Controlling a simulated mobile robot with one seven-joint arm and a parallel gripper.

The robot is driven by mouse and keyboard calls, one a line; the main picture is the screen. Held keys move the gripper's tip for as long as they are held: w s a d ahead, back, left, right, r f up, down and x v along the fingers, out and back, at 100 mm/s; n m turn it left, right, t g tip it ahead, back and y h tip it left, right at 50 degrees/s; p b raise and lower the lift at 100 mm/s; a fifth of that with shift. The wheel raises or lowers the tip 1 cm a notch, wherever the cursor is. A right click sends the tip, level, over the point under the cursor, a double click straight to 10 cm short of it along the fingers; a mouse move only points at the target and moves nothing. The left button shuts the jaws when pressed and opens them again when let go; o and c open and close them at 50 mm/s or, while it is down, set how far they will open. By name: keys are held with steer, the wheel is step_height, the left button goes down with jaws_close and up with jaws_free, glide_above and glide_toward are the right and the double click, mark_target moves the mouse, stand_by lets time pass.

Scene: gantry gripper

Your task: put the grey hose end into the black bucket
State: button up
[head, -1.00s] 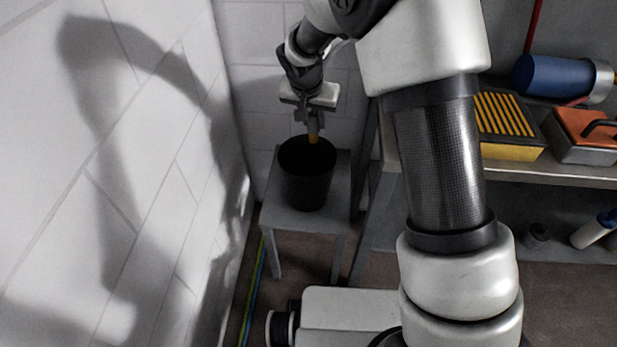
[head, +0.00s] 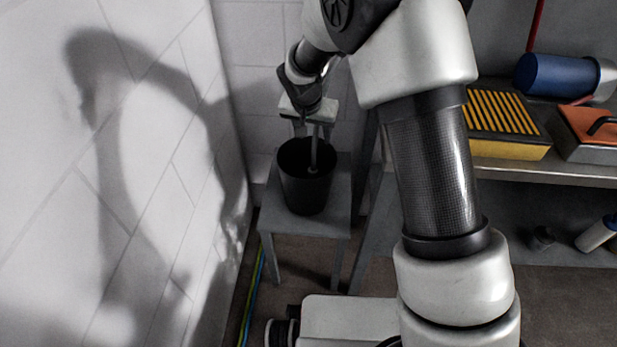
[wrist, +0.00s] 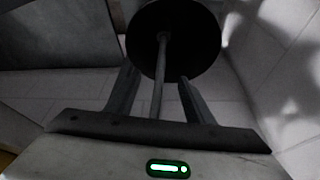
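The black bucket (head: 304,192) stands upright on a small grey stool, its dark mouth facing up. It also shows in the wrist view (wrist: 193,45). My gripper (head: 313,132) is above the bucket, pointing down. Its fingers are open in the wrist view (wrist: 159,92), with a gap on each side of the thin grey hose (wrist: 158,85). The hose (head: 314,150) runs down between the fingers, and its lower end is inside the bucket's mouth, below the rim. My gripper's palm hides the hose's upper part in the wrist view.
The grey stool (head: 337,205) stands close to the white block wall (head: 165,200). At right, a shelf holds a blue cylinder (head: 553,76), a yellow-and-black slatted box (head: 508,149) and an orange-topped box (head: 590,122). Coloured cables (head: 250,300) lie along the floor by the wall.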

steer(key=p+v, duration=0.3)
steer(key=v, duration=1.4)
steer(key=shift+s, duration=0.2)
steer(key=shift+r, duration=0.15)
steer(key=s+d+r, duration=0.9)
steer(key=d, duration=0.2)
steer(key=s+d+r+n+t+y, duration=0.1)
steer(key=s+d, duration=0.3)
steer(key=s, duration=0.4)
steer(key=s+d+r+n, duration=0.1)
steer(key=s+d, duration=0.2)
steer(key=s, duration=0.5)
step_height(320, 180, up, 20)
steer(key=p, duration=2)
steer(key=shift+s+n+p, duration=0.15)
steer(key=shift+n+p, duration=0.15)
steer(key=shift+p, duration=0.05)
steer(key=shift+d, duration=0.1)
